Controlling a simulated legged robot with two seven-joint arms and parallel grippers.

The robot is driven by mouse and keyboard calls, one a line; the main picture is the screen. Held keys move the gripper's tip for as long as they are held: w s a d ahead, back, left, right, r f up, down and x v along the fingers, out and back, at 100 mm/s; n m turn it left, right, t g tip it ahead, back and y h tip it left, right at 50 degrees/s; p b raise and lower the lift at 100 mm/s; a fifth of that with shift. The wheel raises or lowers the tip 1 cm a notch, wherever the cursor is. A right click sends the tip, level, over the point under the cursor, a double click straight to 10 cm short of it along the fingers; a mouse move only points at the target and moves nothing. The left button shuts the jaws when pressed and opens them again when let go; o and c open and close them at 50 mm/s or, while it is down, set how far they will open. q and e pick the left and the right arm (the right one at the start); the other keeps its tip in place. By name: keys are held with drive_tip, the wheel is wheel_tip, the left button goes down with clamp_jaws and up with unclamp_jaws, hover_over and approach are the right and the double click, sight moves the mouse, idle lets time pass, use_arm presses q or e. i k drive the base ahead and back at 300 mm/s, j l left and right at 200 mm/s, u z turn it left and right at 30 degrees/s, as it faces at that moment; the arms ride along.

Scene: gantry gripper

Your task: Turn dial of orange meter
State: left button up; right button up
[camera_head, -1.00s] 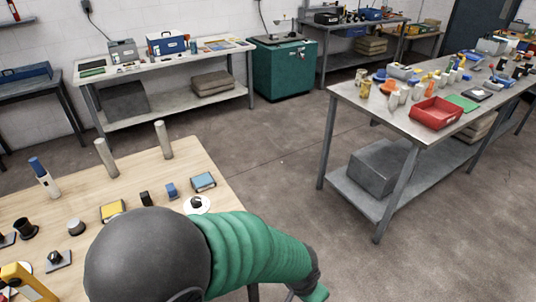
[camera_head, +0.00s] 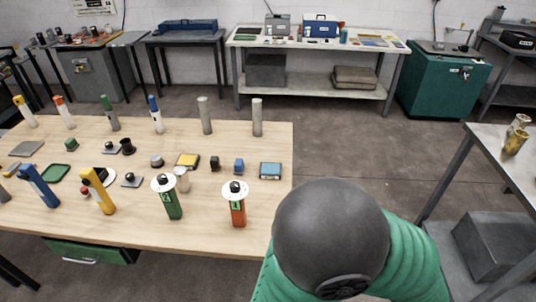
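The orange meter (camera_head: 238,213) stands near the front right of the wooden table (camera_head: 60,225), with a white round face and a dark dial (camera_head: 235,187) on top. A similar green meter (camera_head: 171,203) stands to its left. My arm, with a large dark grey joint and green sleeves, fills the lower right of the view, right of the orange meter and apart from it in the picture. Neither gripper shows in the view now.
The table also holds a yellow tool (camera_head: 98,192), a blue tool (camera_head: 38,187), a blue box (camera_head: 270,170) and grey cylinders (camera_head: 257,118). A steel workbench (camera_head: 490,150) stands at right. Open floor (camera_head: 345,140) lies behind the table.

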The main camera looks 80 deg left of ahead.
sight(234, 185)
drive_tip(key=i+u, duration=0.2)
drive_tip(key=u, duration=0.25)
drive_tip(key=i+u, duration=0.15)
drive_tip(key=u, duration=0.25)
drive_tip(key=i+l+u, duration=0.1)
drive_tip(key=u, duration=0.35)
drive_tip(key=i+l+u, duration=0.2)
drive_tip(key=u, duration=0.2)
